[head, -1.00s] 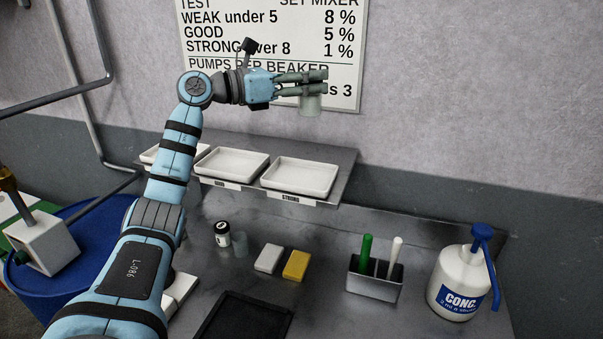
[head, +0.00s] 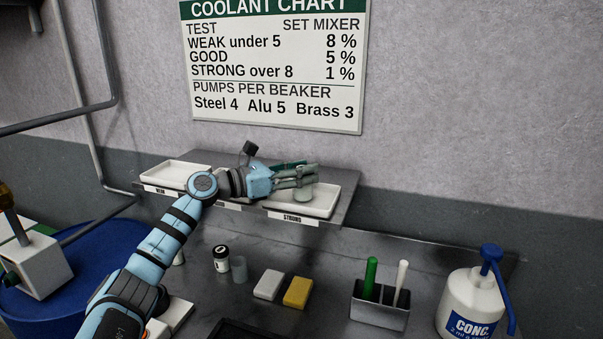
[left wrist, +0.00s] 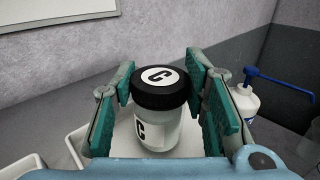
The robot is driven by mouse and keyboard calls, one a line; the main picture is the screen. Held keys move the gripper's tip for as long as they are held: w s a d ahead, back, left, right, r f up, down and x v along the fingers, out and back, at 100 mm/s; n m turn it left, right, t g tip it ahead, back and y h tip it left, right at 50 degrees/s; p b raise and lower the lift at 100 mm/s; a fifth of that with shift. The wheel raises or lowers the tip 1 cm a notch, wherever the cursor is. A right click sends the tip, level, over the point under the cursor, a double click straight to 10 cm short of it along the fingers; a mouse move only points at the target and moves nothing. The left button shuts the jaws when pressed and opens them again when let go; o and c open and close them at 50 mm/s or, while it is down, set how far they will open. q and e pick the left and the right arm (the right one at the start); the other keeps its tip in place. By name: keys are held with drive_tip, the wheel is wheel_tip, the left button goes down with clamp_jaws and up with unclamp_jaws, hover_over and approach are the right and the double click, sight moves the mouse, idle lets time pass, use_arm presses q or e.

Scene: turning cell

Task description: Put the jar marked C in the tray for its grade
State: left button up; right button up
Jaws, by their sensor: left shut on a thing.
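The jar marked C shows in the left wrist view (left wrist: 161,110), upright, with a black lid and a C on its lid and side. My left gripper (head: 302,175) is shut on it, fingers on both sides. In the head view the jar's pale body (head: 301,194) shows below the fingers, over the white tray labelled STRONG (head: 326,208). I cannot tell whether it touches the tray floor. The tray labelled WEAK (head: 165,174) is at the left end of the shelf. The middle tray is mostly hidden behind my arm. My right gripper is not in view.
The wall chart (head: 275,70) reads weak under 5, strong over 8. Below the shelf stand a black-lidded jar (head: 221,261), a clear beaker (head: 239,270), a white block (head: 268,285), a yellow block (head: 298,292), a caddy (head: 379,312) and a CONC. pump bottle (head: 470,305).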

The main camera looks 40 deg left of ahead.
use_arm(q)
drive_tip(key=shift+f, duration=0.1)
drive_tip(key=o, duration=1.3)
